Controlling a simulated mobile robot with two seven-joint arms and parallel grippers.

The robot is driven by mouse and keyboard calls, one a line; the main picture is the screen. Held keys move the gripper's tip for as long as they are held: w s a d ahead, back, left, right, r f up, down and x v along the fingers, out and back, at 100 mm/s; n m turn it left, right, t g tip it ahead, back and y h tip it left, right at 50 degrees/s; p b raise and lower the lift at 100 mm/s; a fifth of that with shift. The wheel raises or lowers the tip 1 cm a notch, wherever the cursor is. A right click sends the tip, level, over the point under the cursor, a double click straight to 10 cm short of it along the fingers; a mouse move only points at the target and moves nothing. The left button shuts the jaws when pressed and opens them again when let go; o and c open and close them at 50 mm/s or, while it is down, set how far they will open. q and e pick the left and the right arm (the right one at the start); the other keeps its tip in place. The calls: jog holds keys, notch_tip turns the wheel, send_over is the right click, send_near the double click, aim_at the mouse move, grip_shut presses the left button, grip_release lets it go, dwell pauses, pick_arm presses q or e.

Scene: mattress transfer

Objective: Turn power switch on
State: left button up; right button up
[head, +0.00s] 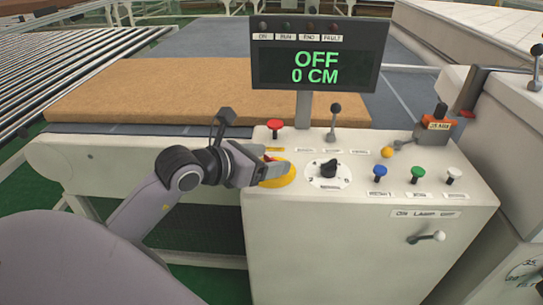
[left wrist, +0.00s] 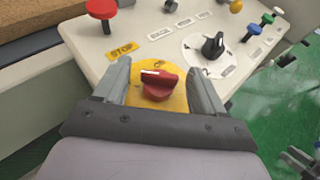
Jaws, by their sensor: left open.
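The power switch is a red rotary knob (left wrist: 160,84) with a white mark on a round yellow plate (left wrist: 149,97), on the left of the control box top. In the head view the yellow plate (head: 286,177) is partly hidden by my left gripper (head: 272,167). In the left wrist view my left gripper (left wrist: 160,88) is open, with one finger on each side of the red knob. Gaps show between the fingers and the knob. The display (head: 317,66) reads OFF and 0 CM.
The control box (head: 375,235) also bears a red stop button (head: 275,126), a black dial (head: 328,169), a lever (head: 335,117) and blue (head: 380,170), green (head: 418,172) and white (head: 453,173) buttons. A brown mattress (head: 180,88) lies behind it.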

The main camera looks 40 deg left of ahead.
pick_arm(q)
jog(key=shift+x, duration=0.8)
jog(key=c, duration=1)
jog(key=shift+o, duration=0.2)
